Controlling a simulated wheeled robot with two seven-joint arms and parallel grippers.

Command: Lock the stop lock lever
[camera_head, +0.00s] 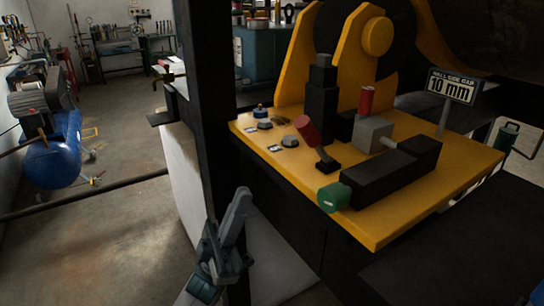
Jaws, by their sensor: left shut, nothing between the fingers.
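A red-headed lever (307,131) tilts up and left from a small black base on the yellow machine plate (398,228). A short red cylinder (367,100) stands upright on a grey block (372,134) behind it. I cannot tell from the picture which of the two is the stop lock lever. My left gripper (241,197) is shut and empty, pointing up, in front of the dark post and left of the plate's front edge. It is apart from the levers. My right gripper is not in view.
A green knob (333,197) ends a long black block (391,173) near the plate's front. Small dials (289,141) lie at the plate's left. A dark vertical post (207,100) stands left of the plate. A "10 mm" sign (452,87) stands at right.

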